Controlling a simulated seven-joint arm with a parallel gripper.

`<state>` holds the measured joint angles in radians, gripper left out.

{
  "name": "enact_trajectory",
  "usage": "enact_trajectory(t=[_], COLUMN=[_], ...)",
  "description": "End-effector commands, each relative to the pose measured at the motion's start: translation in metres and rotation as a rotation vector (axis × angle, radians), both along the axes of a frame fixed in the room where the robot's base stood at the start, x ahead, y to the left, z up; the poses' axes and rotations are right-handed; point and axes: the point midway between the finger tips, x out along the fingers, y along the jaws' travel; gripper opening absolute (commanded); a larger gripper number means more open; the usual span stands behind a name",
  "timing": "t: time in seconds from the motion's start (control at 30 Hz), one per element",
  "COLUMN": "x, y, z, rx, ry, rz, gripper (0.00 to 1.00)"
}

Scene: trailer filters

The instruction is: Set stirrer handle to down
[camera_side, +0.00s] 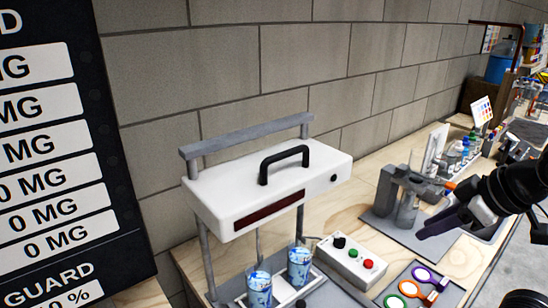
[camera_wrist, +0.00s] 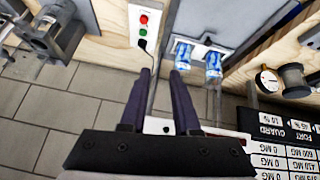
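The stirrer in the side view has a white head (camera_side: 262,195) held on a grey frame (camera_side: 245,136), raised clear above two blue-patterned cups (camera_side: 259,287) (camera_side: 299,265). Its black handle (camera_side: 284,160) stands up as an arch on top of the head. My gripper (camera_side: 440,222) is at the right, well apart from the handle and touching nothing I can see. In the wrist view my gripper (camera_wrist: 160,73) shows its two dark fingers apart with nothing between them. The cups also show there (camera_wrist: 183,51); the handle cannot be made out.
A white control box (camera_side: 352,262) with black, green and red knobs stands right of the cups. A grey device (camera_side: 402,197) stands on the bench behind my gripper. Coloured ring pieces (camera_side: 411,288) lie at the front. A block wall (camera_side: 215,70) is behind the stirrer.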

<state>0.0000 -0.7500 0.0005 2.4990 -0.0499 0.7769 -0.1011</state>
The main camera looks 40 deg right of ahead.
Motion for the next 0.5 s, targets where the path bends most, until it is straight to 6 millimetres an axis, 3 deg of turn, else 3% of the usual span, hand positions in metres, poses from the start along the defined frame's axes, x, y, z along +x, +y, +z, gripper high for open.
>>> enact_trajectory(t=[0.13,0.23,0.37,0.5], x=[0.047,0.079,0.109,0.124], y=[-0.015,-0.011,0.016,0.058], z=[0.038,0.069,0.104,0.126], rx=[-0.268,-0.484,-0.745,-0.952], ry=[-0.235,-0.395,-0.589,-0.764], rz=[0.191,0.363,0.61,0.86], gripper=[0.3,0.3,0.3,0.3])
